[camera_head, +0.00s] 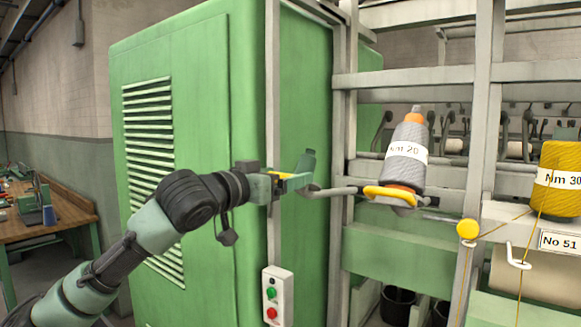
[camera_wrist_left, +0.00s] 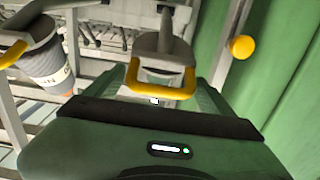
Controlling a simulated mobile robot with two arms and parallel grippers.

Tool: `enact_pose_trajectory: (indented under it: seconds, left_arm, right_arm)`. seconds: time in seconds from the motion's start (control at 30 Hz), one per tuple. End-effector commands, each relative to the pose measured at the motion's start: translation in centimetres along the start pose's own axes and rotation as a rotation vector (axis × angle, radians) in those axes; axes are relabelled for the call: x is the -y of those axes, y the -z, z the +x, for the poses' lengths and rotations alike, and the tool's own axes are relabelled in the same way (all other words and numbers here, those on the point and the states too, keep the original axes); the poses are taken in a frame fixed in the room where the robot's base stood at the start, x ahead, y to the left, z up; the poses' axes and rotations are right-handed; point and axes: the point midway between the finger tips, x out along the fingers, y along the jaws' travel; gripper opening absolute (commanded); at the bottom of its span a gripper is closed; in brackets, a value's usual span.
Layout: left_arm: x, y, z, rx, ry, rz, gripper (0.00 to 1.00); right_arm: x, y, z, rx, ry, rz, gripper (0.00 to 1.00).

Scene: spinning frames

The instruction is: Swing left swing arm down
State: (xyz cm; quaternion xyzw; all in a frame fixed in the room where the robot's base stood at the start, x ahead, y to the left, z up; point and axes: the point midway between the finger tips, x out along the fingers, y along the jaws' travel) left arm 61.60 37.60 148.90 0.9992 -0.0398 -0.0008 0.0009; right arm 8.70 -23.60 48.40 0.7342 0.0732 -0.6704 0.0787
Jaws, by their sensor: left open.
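The left swing arm (camera_head: 335,190) is a grey bar, roughly level, reaching out to the left from the frame. Its end has a grey plate and a yellow handle (camera_head: 283,176). In the left wrist view the plate (camera_wrist_left: 160,62) and yellow handle (camera_wrist_left: 160,94) show between the fingers. My left gripper (camera_head: 299,171) is at that handle, its green fingers open on either side; it also shows in the left wrist view (camera_wrist_left: 162,84). I cannot tell whether a finger touches it. My right gripper is out of view.
Right of the swing arm, a grey cone (camera_head: 406,158) marked Nm 20 sits above another yellow handle (camera_head: 388,192). A yellow cone (camera_head: 560,178) stands farther right. A green cabinet (camera_head: 250,90) is close behind my gripper. Grey posts (camera_head: 339,120) rise nearby.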

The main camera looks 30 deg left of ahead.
Motion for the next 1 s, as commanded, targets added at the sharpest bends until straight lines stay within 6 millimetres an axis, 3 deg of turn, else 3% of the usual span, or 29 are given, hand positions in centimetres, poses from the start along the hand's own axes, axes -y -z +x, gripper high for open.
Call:
enact_pose_trajectory:
  seconds: [0.2,0.47,0.5,0.7,0.8,1.0]
  left_arm:
    - [0.0,0.2,2.1,-0.002,0.000,0.001,0.84]
    - [0.1,0.0,2.3,-0.001,0.002,0.002,0.84]
    - [0.1,0.0,2.3,-0.001,0.001,0.002,0.81]
    - [0.0,0.0,2.3,-0.001,0.001,0.001,0.25]
    - [0.0,0.0,2.3,-0.001,0.000,0.001,0.03]
    - [0.0,-0.9,2.8,-0.012,-0.001,-0.001,0.03]
  right_arm:
    - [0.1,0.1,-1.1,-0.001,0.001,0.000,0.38]
    - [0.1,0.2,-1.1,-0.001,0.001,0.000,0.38]
    - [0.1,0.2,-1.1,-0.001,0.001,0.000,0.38]
    - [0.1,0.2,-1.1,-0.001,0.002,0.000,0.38]
    - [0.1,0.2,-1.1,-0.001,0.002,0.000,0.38]
    - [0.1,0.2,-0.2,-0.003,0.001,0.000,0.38]
